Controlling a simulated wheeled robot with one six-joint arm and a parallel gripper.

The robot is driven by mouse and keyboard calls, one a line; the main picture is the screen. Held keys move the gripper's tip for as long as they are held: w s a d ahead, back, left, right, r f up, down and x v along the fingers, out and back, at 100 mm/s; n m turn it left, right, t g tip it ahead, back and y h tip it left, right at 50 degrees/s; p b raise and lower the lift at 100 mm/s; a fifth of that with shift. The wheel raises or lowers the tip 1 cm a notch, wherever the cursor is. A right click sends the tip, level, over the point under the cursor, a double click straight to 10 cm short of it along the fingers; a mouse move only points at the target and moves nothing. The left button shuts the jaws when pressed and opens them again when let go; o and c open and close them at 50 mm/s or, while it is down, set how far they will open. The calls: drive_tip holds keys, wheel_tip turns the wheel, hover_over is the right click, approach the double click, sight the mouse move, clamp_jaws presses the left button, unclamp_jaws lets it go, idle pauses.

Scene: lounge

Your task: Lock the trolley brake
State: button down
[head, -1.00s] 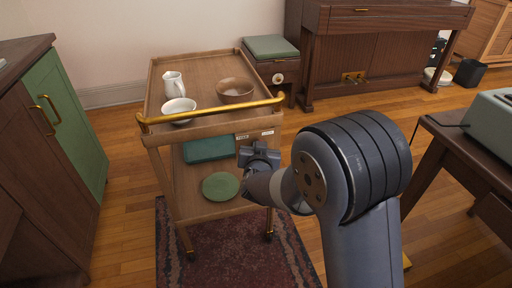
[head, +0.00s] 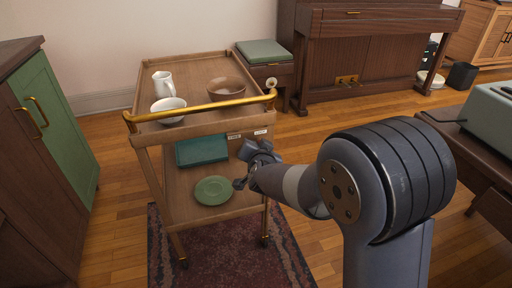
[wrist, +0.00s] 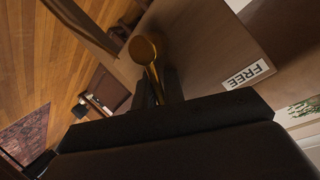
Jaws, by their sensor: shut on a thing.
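The wooden trolley (head: 205,130) stands ahead with its brass push rail (head: 200,108) along the near top edge. My gripper (head: 252,160) is at the trolley's near right side, just below two small white labels on the upper frame. In the wrist view a brass lever (wrist: 152,68) with a round end rises from between my gripper's dark fingers (wrist: 160,95), which are shut on it. A label reading FREE (wrist: 248,71) is on the wood to the right of the lever. The other label (head: 233,136) is too small to read. The lever is hidden in the head view.
A jug (head: 163,84), white bowl (head: 168,110) and brown bowl (head: 226,89) stand on the trolley top. A teal box (head: 202,151) and green plate (head: 213,190) are on the lower shelf. A green-doored cabinet (head: 60,130) is left; a dark table (head: 470,150) is right.

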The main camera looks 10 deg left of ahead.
drive_tip(key=shift+w+d+r, duration=0.1)
drive_tip(key=shift+w+r, duration=0.15)
drive_tip(key=shift+r, duration=0.25)
drive_tip(key=c, duration=1.6)
unclamp_jaws()
drive_tip(key=shift+d, duration=0.15)
drive_tip(key=shift+o, duration=0.6)
drive_tip(key=shift+s+f, duration=0.15)
drive_tip(key=shift+f, duration=0.15)
drive_tip(key=shift+f, duration=0.1)
drive_tip(key=shift+s, duration=0.1)
drive_tip(key=p+v, duration=0.3)
drive_tip(key=v, duration=0.7)
drive_tip(key=shift+s, duration=0.35)
drive_tip(key=shift+w, duration=0.1)
